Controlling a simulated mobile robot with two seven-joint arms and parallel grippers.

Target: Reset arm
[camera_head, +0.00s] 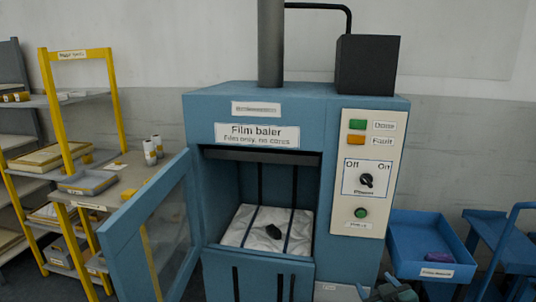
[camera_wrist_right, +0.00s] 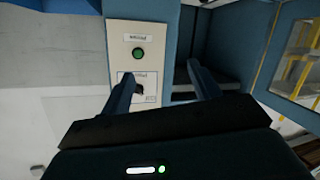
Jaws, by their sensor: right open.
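My right gripper (camera_head: 390,292) shows only partly, at the bottom edge of the head view, below the baler's control panel (camera_head: 342,226). In the right wrist view its two fingers (camera_wrist_right: 163,78) are spread apart with nothing between them, facing the panel with its green button (camera_wrist_right: 138,54) and dark knob (camera_wrist_right: 139,90). The blue film baler (camera_head: 196,122) stands in the middle with its glazed door (camera_head: 172,225) swung open to the left. My left gripper is not in view.
A blue tray (camera_head: 430,235) with a purple item (camera_head: 438,257) stands right of the baler, beside a blue cart (camera_head: 500,240). Yellow-framed shelving (camera_head: 113,95) with trays and white rolls (camera_head: 150,151) stands at the left. The open door takes up room before the shelving.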

